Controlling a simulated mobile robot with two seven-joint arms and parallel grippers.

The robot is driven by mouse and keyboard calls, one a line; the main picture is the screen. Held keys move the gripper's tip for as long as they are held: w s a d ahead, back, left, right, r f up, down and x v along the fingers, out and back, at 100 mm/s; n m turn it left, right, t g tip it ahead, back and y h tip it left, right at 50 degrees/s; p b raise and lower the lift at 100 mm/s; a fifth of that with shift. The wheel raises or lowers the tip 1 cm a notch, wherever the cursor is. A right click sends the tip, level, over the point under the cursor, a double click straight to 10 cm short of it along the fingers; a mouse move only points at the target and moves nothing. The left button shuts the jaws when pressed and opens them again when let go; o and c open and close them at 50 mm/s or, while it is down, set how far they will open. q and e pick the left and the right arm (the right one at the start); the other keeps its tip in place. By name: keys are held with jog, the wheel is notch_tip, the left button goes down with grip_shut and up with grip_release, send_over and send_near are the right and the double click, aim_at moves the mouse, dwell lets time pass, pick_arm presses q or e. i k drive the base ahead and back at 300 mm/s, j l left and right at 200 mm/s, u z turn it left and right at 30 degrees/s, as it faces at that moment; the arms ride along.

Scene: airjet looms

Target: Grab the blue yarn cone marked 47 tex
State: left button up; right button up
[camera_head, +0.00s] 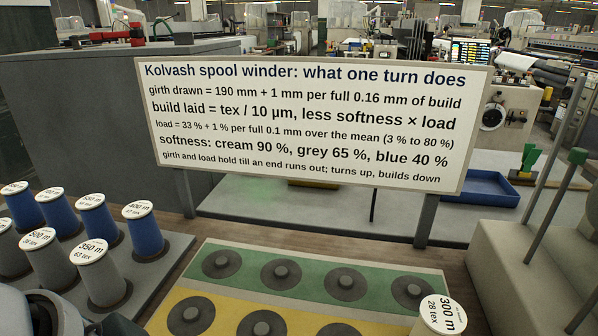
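Several blue yarn cones stand upright in a row on a grey peg board at the left. The rightmost blue cone (147,236) has a white top that appears to read 400 m, 47 tex. Left of it stand another blue cone (99,224), a third blue cone (58,214) and one more at the left edge; their small print is hard to read. No gripper fingers show. A dark rounded part at the bottom left seems to be mine, but shows no fingertips.
Grey cones (101,279) stand in front of the blue row, one marked 350 m, 63 tex. A green and yellow board (316,270) with empty round holders lies right of them. A cone marked 28 tex (439,316) is at its right corner. A large sign (310,120) stands behind.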

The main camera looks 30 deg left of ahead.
aim_at(147, 237)
jog(key=k+j+u, duration=0.1)
jog(key=u, duration=1.65)
